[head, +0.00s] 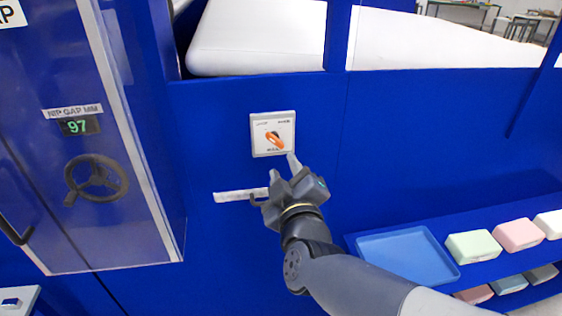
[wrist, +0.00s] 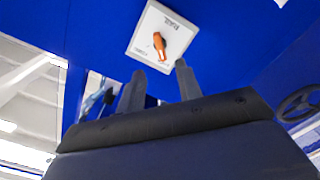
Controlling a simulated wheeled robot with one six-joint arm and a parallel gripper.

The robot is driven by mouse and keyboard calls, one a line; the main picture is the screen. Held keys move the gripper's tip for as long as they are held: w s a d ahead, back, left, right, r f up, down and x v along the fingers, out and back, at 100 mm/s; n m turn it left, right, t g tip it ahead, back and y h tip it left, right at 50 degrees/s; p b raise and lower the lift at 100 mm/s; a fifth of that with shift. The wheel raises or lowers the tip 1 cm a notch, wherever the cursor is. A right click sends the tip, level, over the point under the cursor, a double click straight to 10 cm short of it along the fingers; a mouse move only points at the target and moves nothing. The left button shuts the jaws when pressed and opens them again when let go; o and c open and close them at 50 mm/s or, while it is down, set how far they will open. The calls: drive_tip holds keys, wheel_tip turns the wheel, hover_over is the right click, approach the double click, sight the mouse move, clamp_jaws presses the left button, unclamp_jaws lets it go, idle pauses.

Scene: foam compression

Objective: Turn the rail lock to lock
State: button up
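The rail lock is an orange knob (head: 274,141) on a white square plate (head: 257,133) set in the blue machine wall. In the head view the knob sits tilted, with small labels at the plate's top corners that are too small to read. In the wrist view the orange knob (wrist: 159,44) and the plate (wrist: 146,27) lie ahead of the fingertips. My gripper (head: 282,165) is just below the plate, its two fingers apart with nothing between them. It also shows in the wrist view (wrist: 158,72). The fingers appear clear of the knob.
A drawer-like handle (head: 257,200) with a white label (head: 234,195) is just below, beside my gripper. A handwheel (head: 95,178) and a gap display reading 97 (head: 79,126) are at left. A blue tray (head: 408,252) and coloured foam blocks (head: 474,246) sit on shelves at lower right.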

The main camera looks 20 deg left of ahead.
sight(276, 143)
drive_tip(key=shift+v, duration=0.9)
drive_tip(key=p+x, duration=0.2)
drive_tip(key=x, duration=0.8)
drive_tip(key=shift+w+a, duration=0.2)
drive_tip(key=shift+w, duration=0.15)
drive_tip(key=shift+s, duration=0.1)
